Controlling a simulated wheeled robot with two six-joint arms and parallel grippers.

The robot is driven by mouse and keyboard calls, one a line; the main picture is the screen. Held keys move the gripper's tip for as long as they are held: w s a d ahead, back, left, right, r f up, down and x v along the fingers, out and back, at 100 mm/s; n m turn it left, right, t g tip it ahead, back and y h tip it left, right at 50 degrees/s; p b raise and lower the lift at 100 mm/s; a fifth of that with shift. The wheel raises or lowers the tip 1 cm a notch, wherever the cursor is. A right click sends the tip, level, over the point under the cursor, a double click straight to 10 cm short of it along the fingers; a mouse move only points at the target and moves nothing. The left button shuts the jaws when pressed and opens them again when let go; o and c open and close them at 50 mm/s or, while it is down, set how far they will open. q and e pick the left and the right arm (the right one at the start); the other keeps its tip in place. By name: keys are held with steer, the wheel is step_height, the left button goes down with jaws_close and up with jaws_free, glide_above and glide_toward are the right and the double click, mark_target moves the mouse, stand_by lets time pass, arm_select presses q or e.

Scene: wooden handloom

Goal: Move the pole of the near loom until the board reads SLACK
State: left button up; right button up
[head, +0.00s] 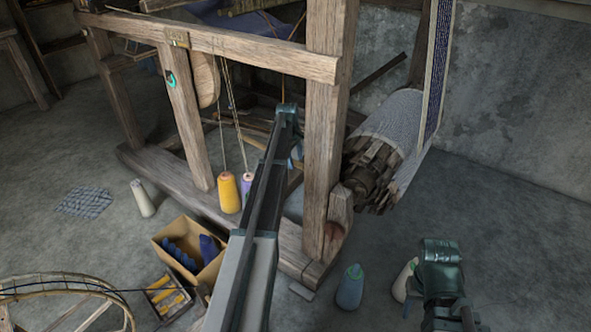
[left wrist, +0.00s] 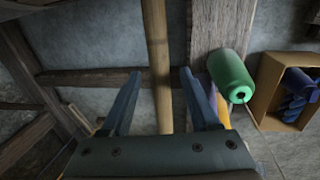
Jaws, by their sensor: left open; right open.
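In the left wrist view a light wooden pole (left wrist: 157,45) runs upright through the picture, between the two fingers of my left gripper (left wrist: 160,76). The fingers are open, with gaps visible on both sides of the pole. Its lower end is hidden behind the gripper body. In the head view my left arm reaches into the wooden loom (head: 323,120), and the gripper is mostly hidden behind the arm and the loom post. My right gripper is at the lower right of the head view, beside the loom, with its fingers unclear. I see no readable board.
A cardboard box (head: 200,270) of blue spools, a blue-green cone (head: 350,287) and a wheel (head: 125,308) stand in front. A green spool (left wrist: 230,76) is close right of the left gripper.

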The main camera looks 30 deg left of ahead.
arm_select(q)
steer(key=shift+w+f+b, duration=0.15)
steer(key=shift+f+b, duration=0.2)
steer(key=shift+f, duration=0.4)
jaws_close()
stand_by(0.9)
